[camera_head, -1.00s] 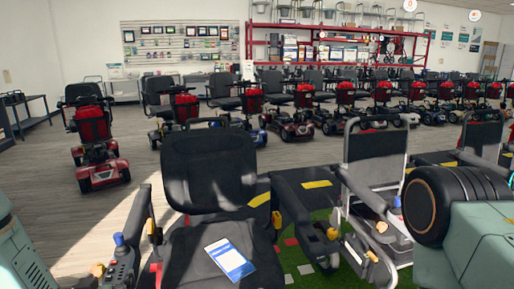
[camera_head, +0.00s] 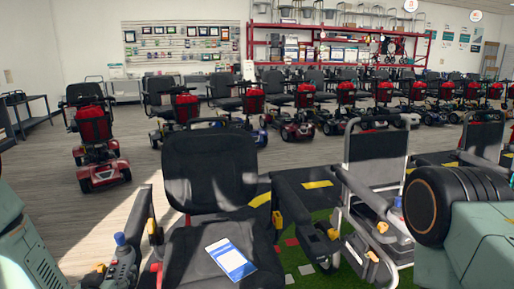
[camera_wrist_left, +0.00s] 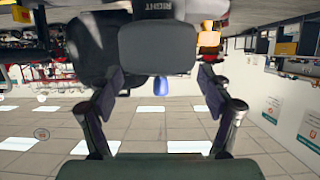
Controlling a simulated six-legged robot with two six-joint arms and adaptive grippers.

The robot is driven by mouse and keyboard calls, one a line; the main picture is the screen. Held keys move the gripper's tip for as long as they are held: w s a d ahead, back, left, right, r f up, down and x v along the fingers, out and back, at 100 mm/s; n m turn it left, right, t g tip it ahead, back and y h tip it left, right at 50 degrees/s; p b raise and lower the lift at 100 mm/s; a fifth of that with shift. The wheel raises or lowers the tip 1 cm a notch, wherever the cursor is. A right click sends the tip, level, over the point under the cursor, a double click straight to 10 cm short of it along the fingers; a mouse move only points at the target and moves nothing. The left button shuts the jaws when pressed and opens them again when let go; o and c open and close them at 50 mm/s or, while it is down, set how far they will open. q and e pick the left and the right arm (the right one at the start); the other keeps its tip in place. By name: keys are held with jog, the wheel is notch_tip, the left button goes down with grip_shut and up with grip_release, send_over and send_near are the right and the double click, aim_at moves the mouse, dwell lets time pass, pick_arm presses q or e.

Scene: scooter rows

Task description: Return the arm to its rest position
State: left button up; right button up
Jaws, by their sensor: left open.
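My left gripper (camera_wrist_left: 162,76) shows in the left wrist view with its two dark fingers spread apart. A dark grey block (camera_wrist_left: 157,48) sits in the picture between and beyond the fingertips; I cannot tell whether they touch it. A blue knob (camera_wrist_left: 160,87) shows just below that block, and nothing is visibly held. In the head view, pale green parts of my left arm (camera_head: 25,250) show at the lower left edge, but its fingers are out of the picture. My right arm (camera_head: 470,245) shows at the lower right; its gripper is out of view.
A black powered chair (camera_head: 208,175) stands close in front, with a white and blue leaflet (camera_head: 231,259) on its seat and a blue-knobbed control (camera_head: 120,240) on its left armrest. A folding-framed chair (camera_head: 375,165) stands at right.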

aim_at(118, 269)
pick_arm(q)
jog(key=x, duration=0.4)
jog(key=shift+w+f, duration=0.2)
jog(key=shift+w, duration=0.1)
notch_tip(118, 269, up, 6)
jog(key=p, duration=0.4)
jog(key=shift+s, duration=0.1)
jog(key=shift+f, duration=0.15)
